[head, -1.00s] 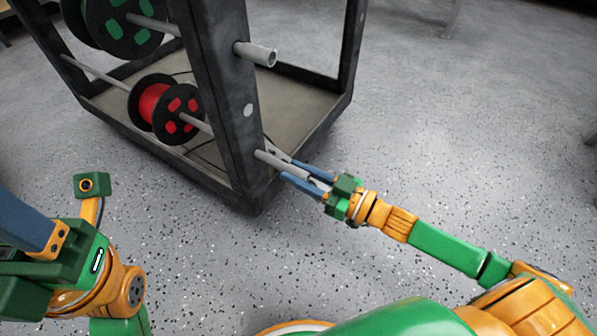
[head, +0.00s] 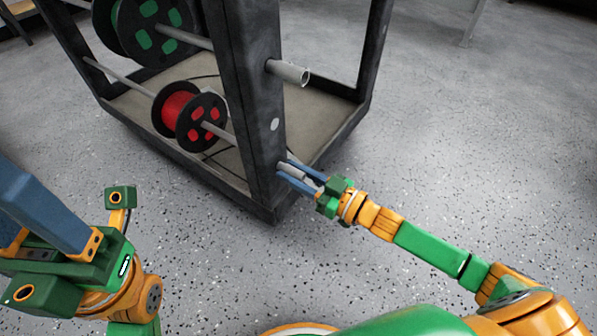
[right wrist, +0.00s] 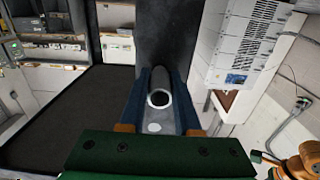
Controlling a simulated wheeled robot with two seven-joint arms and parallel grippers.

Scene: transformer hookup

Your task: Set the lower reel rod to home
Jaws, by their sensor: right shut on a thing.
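The lower reel rod (head: 218,131) is a grey tube that runs through the red reel (head: 183,108) and out through the rack's near post (head: 254,95). My right gripper (head: 300,175) is shut on the rod's end close to the post. In the right wrist view the rod's hollow end (right wrist: 159,98) sits between the two blue fingers, with the dark post behind it. My left gripper (head: 30,215) is at the left edge, away from the rack; its fingertips are not clearly shown.
The upper rod (head: 290,72) sticks out of the same post above my right gripper and carries a green-and-black reel (head: 155,28). The rack's tray (head: 318,120) lies behind the post. The speckled floor (head: 450,150) to the right is clear.

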